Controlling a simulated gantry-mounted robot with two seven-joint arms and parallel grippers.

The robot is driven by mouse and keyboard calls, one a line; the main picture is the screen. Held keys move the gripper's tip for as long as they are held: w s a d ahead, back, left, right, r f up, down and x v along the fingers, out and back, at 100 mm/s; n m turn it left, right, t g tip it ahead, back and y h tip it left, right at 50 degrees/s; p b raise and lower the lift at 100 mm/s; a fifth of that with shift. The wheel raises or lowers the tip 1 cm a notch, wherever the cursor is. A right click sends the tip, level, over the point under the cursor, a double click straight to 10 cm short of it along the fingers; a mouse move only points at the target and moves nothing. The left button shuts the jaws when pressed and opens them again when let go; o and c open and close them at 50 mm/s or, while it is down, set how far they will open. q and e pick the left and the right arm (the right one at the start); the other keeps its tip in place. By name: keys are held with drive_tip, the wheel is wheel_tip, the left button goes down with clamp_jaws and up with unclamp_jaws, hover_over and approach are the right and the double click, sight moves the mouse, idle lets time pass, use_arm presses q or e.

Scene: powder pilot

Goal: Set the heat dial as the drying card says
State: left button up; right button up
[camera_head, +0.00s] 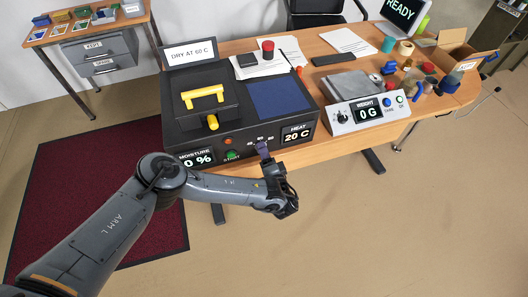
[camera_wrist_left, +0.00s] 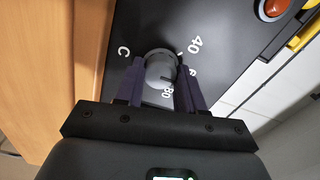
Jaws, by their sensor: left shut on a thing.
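The drying card (camera_head: 191,52) stands at the back of the black dryer (camera_head: 180,130) and reads DRY AT 60 C. The heat display (camera_head: 297,134) on the dryer's front reads 20 C. My left gripper (camera_head: 263,148) is at the dryer's front, just left of that display. In the left wrist view its purple fingers (camera_wrist_left: 160,80) are shut on the grey round heat dial (camera_wrist_left: 160,65), one on each side. Marks 40 and 80 show around the dial; the mark between them is partly hidden by a finger. I cannot tell which mark the dial's line meets. My right gripper is not in view.
A moisture display (camera_head: 196,158) reading 0 % and a green start button (camera_head: 232,155) are left of the dial. A yellow handle (camera_head: 203,95) stands on the dryer's top. A scale (camera_head: 365,110) reading 0 G stands to the right. The floor in front is clear.

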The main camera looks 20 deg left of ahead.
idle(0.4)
use_arm(q)
drive_tip(key=o, duration=1)
drive_tip(key=p+v, duration=0.2)
drive_tip(key=v, duration=0.9)
drive_tip(key=shift+r+p, duration=0.1)
drive_tip(key=shift+p, duration=0.2)
